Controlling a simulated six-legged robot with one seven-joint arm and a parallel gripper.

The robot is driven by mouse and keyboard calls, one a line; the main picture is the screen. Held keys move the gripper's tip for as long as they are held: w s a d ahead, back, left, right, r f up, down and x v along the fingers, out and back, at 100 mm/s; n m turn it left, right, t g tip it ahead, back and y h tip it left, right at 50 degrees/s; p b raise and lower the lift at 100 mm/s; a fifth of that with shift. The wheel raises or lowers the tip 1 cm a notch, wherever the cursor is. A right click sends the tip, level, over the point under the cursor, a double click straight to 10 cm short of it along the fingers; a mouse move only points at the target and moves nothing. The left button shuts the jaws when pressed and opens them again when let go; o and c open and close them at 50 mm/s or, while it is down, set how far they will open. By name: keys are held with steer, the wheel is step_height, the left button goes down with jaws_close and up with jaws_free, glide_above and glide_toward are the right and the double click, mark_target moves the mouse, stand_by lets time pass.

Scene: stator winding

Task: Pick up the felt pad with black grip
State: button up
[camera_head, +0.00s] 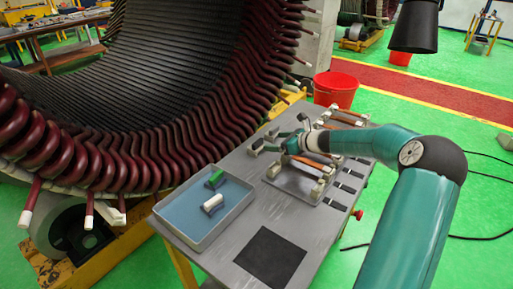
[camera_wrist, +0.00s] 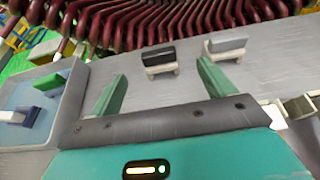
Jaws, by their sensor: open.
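The felt pad with black grip (camera_wrist: 158,57) stands on the grey table, a dark block on a pale base, in the upper middle of the wrist view. In the head view a small pad (camera_head: 257,148) at the table's far left edge appears to be it. My gripper (camera_wrist: 161,72) is open, its two green fingers spread and empty, pointing toward the pad from the near side. The pad lies beyond the fingertips, roughly between their lines; contact is not visible. In the head view my gripper (camera_head: 290,136) is just right of the pad.
A similar pad with grey grip (camera_wrist: 227,47) stands right of the black one. A blue-lined tray (camera_head: 157,208) holds a green-topped and a white-topped block. A black square mat (camera_head: 270,257) lies at the table's front. The large stator (camera_head: 190,140) rises closely behind the table.

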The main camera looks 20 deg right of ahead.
mark_target(258, 141)
steer(key=x, duration=0.8)
steer(key=shift+w+a+f, duration=0.1)
steer(key=shift+a, duration=0.15)
steer(key=c, duration=1.1)
